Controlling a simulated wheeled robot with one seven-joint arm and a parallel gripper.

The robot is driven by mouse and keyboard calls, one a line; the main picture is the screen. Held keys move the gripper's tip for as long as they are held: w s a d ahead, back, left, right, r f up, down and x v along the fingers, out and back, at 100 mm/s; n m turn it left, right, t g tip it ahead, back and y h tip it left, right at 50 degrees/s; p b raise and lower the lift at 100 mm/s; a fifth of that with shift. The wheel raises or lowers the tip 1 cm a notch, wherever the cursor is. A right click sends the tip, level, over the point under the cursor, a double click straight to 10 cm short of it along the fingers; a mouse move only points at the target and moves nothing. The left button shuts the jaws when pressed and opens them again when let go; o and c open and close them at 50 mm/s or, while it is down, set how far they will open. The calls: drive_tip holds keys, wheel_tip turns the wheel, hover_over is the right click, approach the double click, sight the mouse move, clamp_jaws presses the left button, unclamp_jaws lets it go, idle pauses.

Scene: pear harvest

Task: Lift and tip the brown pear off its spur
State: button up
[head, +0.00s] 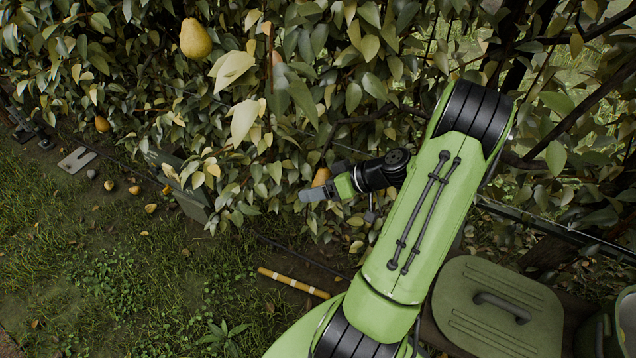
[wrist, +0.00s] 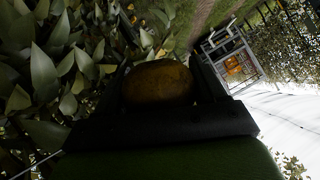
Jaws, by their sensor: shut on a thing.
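The brown pear (head: 321,177) shows only in part in the head view, behind my gripper (head: 318,190) at the lower front of the leafy hedge. In the wrist view the pear (wrist: 158,82) is dark brown and sits between the two dark jaws of my gripper (wrist: 160,92). My gripper is shut on it. The spur and the pear's stem are hidden, so I cannot tell whether it is still attached.
A yellow pear (head: 195,39) hangs upper left, and an orange-brown one (head: 102,124) lower left. Several small fruits (head: 151,208) lie on the grass. A striped stick (head: 293,283) lies below my gripper. A lidded green bin (head: 497,305) stands lower right. Leaves crowd the gripper.

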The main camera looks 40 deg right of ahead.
drive_tip(key=shift+s+a+r+g+p, duration=0.15)
drive_tip(key=shift+s+g+p, duration=0.05)
drive_tip(key=shift+g+p, duration=0.15)
drive_tip(key=shift+s+a+r+m+y+p, duration=0.2)
drive_tip(key=shift+r+m+y+p, duration=0.15)
drive_tip(key=shift+p, duration=0.25)
drive_tip(key=shift+s+a+m+g+p, duration=0.1)
drive_tip(key=shift+s+m+g+p, duration=0.15)
drive_tip(key=shift+g+p, duration=0.25)
drive_tip(key=shift+f, duration=0.1)
drive_tip(key=shift+s+a+r+m+g+y+p, duration=0.25)
drive_tip(key=shift+s+r+m+g+y+p, duration=0.15)
drive_tip(key=shift+p, duration=0.7)
drive_tip(key=shift+w, duration=0.1)
